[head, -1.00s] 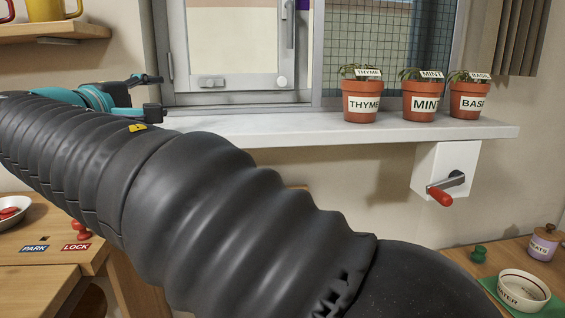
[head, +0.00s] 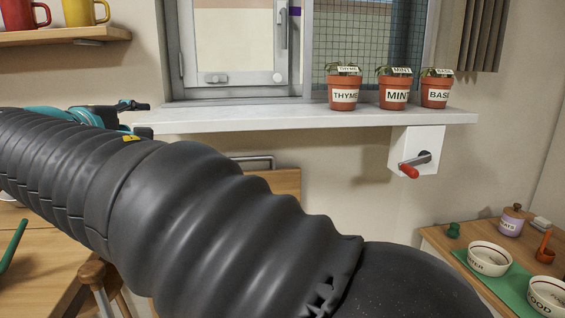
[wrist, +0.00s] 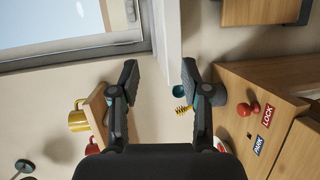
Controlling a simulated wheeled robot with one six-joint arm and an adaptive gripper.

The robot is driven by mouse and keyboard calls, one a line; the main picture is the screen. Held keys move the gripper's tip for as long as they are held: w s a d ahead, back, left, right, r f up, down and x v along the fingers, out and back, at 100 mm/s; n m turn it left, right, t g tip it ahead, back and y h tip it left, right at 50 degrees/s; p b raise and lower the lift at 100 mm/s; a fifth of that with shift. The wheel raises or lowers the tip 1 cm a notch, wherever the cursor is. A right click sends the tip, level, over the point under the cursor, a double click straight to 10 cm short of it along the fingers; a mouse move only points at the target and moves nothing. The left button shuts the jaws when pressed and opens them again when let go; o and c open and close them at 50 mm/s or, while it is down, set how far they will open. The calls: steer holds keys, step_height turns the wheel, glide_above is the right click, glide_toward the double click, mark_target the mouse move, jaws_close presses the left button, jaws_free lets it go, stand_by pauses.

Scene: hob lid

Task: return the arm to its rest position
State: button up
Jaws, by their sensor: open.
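My arm (head: 190,225), in a black ribbed sleeve, stretches across the head view from the lower right to the left edge. My gripper (head: 140,118), with teal and dark parts, shows past it at the left, in front of the window sill's left end. In the wrist view my gripper (wrist: 160,76) has its two fingers spread apart, with nothing between them. Part of the arm runs out of the head view.
A white sill (head: 300,118) holds three herb pots (head: 393,95). A white crank box (head: 401,145) with a red handle hangs below. Mugs (head: 80,12) stand on a shelf. Bowls (head: 487,260) sit at lower right. The wrist view shows a red knob (wrist: 248,109) beside PARK and LOCK labels.

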step_height(320, 180, down, 10)
steer(key=s+g+y, duration=0.1)
steer(key=s+g, duration=0.1)
steer(key=g, duration=0.1)
steer(key=s+d+f+m+g, duration=0.2)
steer(key=d+f+g, duration=0.2)
steer(key=d+f, duration=0.6)
steer(key=s+d+f+m+g, duration=0.1)
steer(key=s+d+f+m, duration=0.2)
steer(key=d, duration=0.7)
steer(key=s+d+f+m+g+y+p, duration=0.1)
steer(key=s+d+f+m, duration=0.2)
steer(key=s+d+m, duration=0.3)
steer(key=s+d+f+m+g+p, duration=0.1)
steer(key=s+d+f+m, duration=0.2)
steer(key=d, duration=1.2)
steer(key=s+m, duration=0.2)
steer(key=s, duration=0.3)
steer(key=shift+d+f+g+y, duration=0.15)
steer(key=shift+d+g+y, duration=0.15)
steer(key=shift+d, duration=0.1)
steer(key=shift+c, duration=0.5)
steer(key=shift+a, duration=0.1)
